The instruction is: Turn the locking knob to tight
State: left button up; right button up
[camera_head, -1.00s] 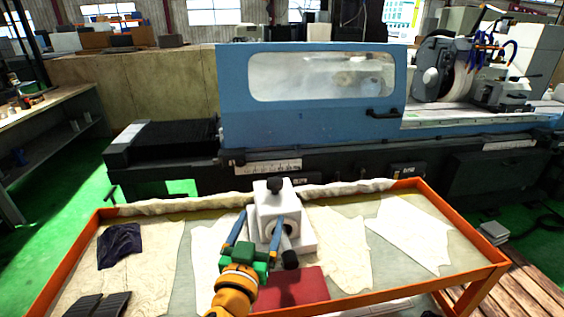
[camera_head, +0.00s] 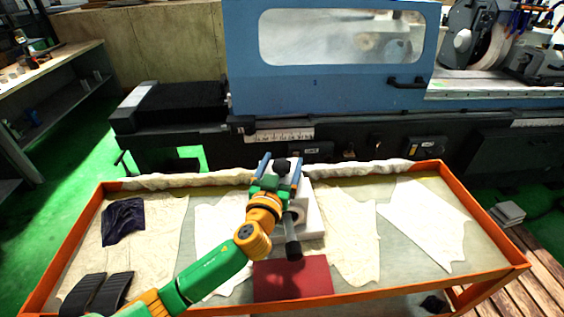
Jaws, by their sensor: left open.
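The locking knob (camera_head: 281,164) is a small black round knob on top of the white block-like device (camera_head: 312,215) on the orange-framed table. My left gripper (camera_head: 281,159) is open, with its two blue fingers on either side of the knob in the camera_head view. I cannot tell whether the fingers touch the knob. My green and orange wrist covers much of the device's front left. A dark grey handle (camera_head: 292,236) sticks out from the front of the device. My right gripper is not in view.
A red block (camera_head: 292,279) lies in front of the device. Pale cloths (camera_head: 425,222), a dark cloth (camera_head: 123,220) and black pads (camera_head: 97,293) lie on the table. The orange rim (camera_head: 490,217) bounds it. The blue grinder (camera_head: 320,85) stands behind.

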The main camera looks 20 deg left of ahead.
pick_arm(q)
jog(key=shift+s+r, duration=0.15)
jog(key=shift+s, duration=0.1)
jog(key=c, duration=0.4)
jog(key=shift+d, duration=0.1)
grip_shut()
